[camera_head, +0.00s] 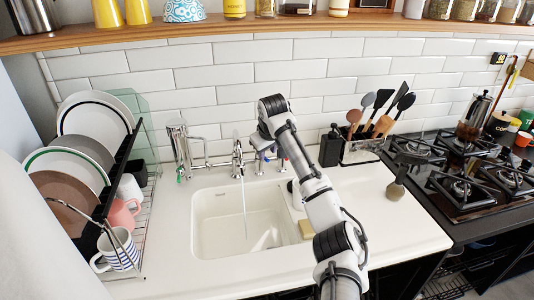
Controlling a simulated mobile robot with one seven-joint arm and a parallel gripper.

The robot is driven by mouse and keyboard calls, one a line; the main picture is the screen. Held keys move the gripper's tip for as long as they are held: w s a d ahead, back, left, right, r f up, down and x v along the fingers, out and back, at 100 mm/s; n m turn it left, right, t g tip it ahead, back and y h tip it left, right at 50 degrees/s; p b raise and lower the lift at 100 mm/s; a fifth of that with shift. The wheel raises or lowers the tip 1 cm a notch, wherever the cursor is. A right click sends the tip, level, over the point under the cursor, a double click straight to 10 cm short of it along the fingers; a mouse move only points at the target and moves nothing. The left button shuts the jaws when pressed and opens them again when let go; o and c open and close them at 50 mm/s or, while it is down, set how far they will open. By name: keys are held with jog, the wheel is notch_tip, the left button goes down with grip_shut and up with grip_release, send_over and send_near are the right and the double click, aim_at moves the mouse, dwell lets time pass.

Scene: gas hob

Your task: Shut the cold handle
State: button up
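A metal faucet (238,158) stands at the back of the white sink (226,215), and a thin stream of water (244,208) runs from it into the basin. My gripper (261,148) is at the far end of my arm, just right of the faucet, by the tap fittings. A small blue patch and a small red patch show around the gripper there. The cold handle cannot be made out clearly, as my gripper and wrist cover part of that area. The fingers are too small and too hidden to show whether they are open or touching a handle.
A metal filter tap (180,145) stands left of the faucet. A dish rack (143,195) with plates and mugs is at the left. A black soap bottle (330,146) and a utensil holder (362,149) stand right of my arm. The gas hob (462,170) is at the right.

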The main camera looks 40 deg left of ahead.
aim_at(267, 161)
jog(key=shift+x, duration=1.85)
grip_shut()
